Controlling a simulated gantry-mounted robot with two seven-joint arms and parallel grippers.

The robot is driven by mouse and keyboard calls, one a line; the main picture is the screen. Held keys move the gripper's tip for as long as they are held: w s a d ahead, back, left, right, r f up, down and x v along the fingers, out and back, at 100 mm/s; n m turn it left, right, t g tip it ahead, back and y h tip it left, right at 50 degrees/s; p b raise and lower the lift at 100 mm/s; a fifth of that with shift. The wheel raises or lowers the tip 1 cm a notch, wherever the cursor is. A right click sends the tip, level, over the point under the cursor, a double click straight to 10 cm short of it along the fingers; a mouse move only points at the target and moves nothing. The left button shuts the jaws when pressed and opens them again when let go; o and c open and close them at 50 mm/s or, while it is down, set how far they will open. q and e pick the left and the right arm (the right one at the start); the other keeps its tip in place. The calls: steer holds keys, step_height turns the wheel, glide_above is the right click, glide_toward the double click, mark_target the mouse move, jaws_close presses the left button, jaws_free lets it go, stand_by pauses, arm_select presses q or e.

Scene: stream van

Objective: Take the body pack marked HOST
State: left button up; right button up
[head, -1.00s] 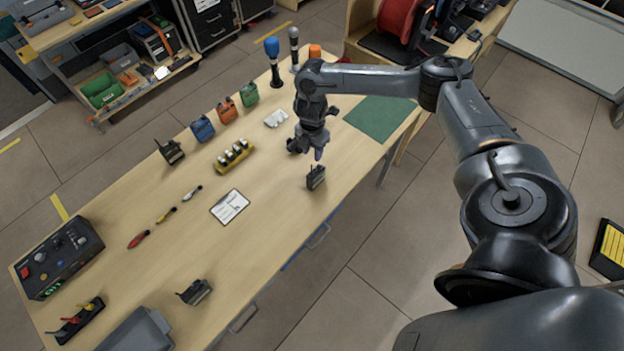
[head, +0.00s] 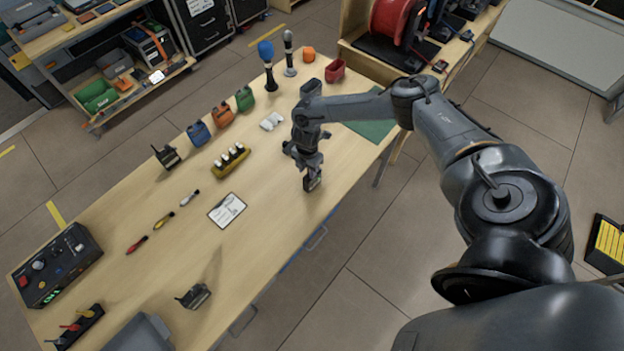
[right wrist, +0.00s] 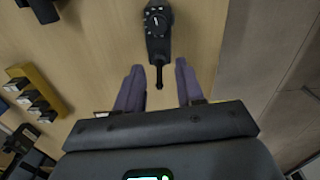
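A dark body pack (head: 312,184) with a thin antenna is near the table's front edge, partly covered by my right gripper (head: 309,171) in the head view. In the right wrist view the pack (right wrist: 158,28) lies ahead of the open fingers, its antenna pointing into the gap between the fingertips (right wrist: 159,68). Two similar dark packs stand elsewhere, one at the back left (head: 168,157) and one at the front left (head: 195,296). No HOST marking is readable on any of them. My left gripper is not in view.
A yellow battery holder (head: 231,163), a white crumpled item (head: 271,121) and a clipboard (head: 227,209) lie to the left of the right gripper. Blue, orange and green pouches (head: 222,115) line the back edge. A green mat (head: 372,128) lies at the right end.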

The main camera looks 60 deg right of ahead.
steer(key=shift+f, duration=0.2)
jaws_close()
stand_by(1.3)
